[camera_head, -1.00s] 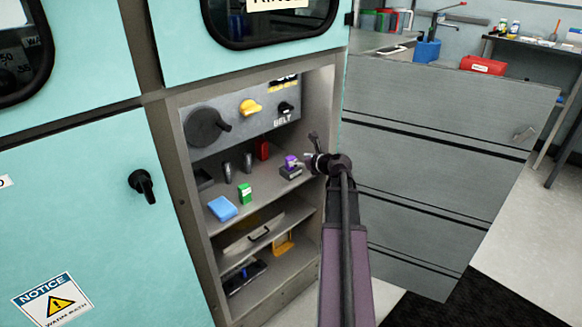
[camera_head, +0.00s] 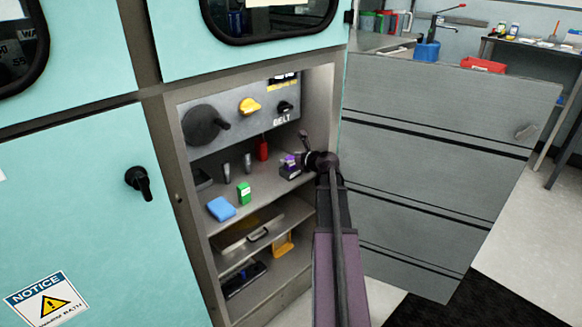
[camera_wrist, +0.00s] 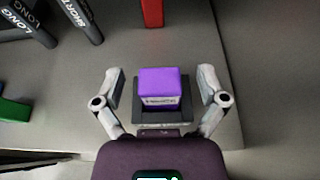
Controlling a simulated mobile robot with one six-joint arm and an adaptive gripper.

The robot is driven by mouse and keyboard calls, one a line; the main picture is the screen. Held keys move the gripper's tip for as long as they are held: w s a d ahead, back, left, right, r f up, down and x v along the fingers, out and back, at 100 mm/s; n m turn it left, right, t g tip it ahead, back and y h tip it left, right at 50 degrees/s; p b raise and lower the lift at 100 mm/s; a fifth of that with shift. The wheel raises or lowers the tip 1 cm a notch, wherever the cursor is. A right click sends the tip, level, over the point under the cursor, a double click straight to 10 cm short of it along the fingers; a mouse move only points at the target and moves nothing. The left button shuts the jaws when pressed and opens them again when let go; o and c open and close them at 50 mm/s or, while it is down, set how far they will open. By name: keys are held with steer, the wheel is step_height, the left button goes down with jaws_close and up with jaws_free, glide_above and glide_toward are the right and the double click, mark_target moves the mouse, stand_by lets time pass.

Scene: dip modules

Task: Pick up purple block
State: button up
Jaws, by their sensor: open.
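The purple block (camera_wrist: 159,85) sits in a dark holder (camera_wrist: 147,116) on the cabinet shelf. In the wrist view it lies between the two fingers of my gripper (camera_wrist: 162,80), which are open, one on each side and apart from it. The block's front carries a label too small to read. In the head view the purple block (camera_head: 287,162) is small, near the right end of the shelf. My gripper (camera_head: 306,153) is just right of it, partly hidden by my arm.
A red block (camera_head: 263,148) stands behind the purple one. Dark cylinders (camera_head: 227,172), a green block (camera_head: 244,194) and a blue block (camera_head: 222,208) are further left on the shelf. A knob panel (camera_head: 240,115) is above. The cabinet's side wall (camera_head: 318,110) is close on the right.

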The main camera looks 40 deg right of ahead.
mark_target(290, 158)
stand_by(0.3)
steer(key=c, duration=1.3)
steer(key=shift+o, duration=0.2)
steer(key=shift+r, duration=0.1)
step_height(290, 158, up, 10)
steer(key=p, duration=1)
